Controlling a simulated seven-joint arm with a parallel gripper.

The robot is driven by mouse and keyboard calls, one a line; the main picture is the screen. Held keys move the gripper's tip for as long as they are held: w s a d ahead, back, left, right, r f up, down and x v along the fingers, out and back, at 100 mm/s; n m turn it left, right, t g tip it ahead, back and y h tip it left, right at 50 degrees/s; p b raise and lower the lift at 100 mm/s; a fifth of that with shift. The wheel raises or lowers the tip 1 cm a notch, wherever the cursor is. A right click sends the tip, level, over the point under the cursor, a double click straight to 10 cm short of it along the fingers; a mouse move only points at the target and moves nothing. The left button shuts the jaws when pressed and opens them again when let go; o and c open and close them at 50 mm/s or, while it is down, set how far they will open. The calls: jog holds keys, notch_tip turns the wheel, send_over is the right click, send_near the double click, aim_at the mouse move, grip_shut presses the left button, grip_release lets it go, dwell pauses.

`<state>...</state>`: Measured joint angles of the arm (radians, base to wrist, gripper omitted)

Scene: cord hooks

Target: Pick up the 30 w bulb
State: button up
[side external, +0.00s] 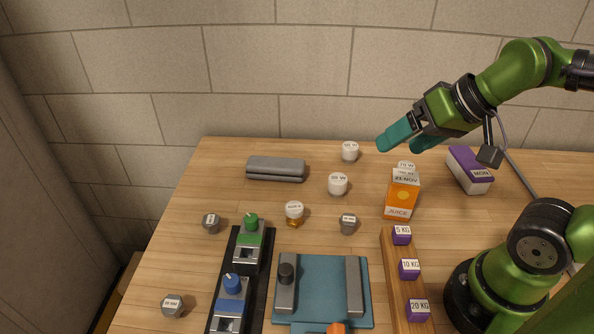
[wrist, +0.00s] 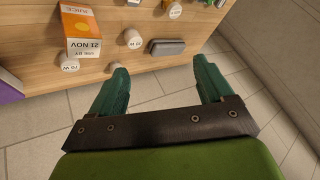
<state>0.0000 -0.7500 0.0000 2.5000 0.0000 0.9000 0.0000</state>
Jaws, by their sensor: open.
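A white bulb (side external: 338,184), whose small label looks like 30 W, stands on the wooden table left of the juice carton. It also shows in the wrist view (wrist: 132,38). Another white bulb (side external: 350,151) stands behind it, its label too small to read surely. A 70 W bulb (side external: 406,167) is partly hidden behind the carton; its label is clear in the wrist view (wrist: 70,67). My gripper (side external: 400,146) is open and empty, raised above the back of the table, right of and behind the likely 30 W bulb. Its fingers (wrist: 162,66) are spread apart.
The juice carton (side external: 401,197) stands close to the bulbs. A grey case (side external: 276,168) lies at back left. An amber-bottomed jar (side external: 294,213), grey knobs (side external: 348,223), a teal fixture (side external: 321,290), purple weights (side external: 409,268) and a purple-white box (side external: 469,170) occupy other spots.

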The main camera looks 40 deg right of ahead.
jog(key=g+h, duration=0.2)
jog(key=g, duration=0.5)
send_over(339, 179)
notch_tip(339, 179, down, 7)
jog(key=f, duration=1)
jog(key=shift+d+f, duration=0.3)
jog(key=shift+f, duration=0.1)
jog(key=shift+a+f, duration=0.15)
jog(key=shift+f, duration=1.3)
jog(key=shift+a+f, duration=0.15)
jog(key=shift+f, duration=1.25)
jog(key=c, duration=1.1)
jog(key=shift+r, duration=0.1)
jog(key=shift+c, duration=0.2)
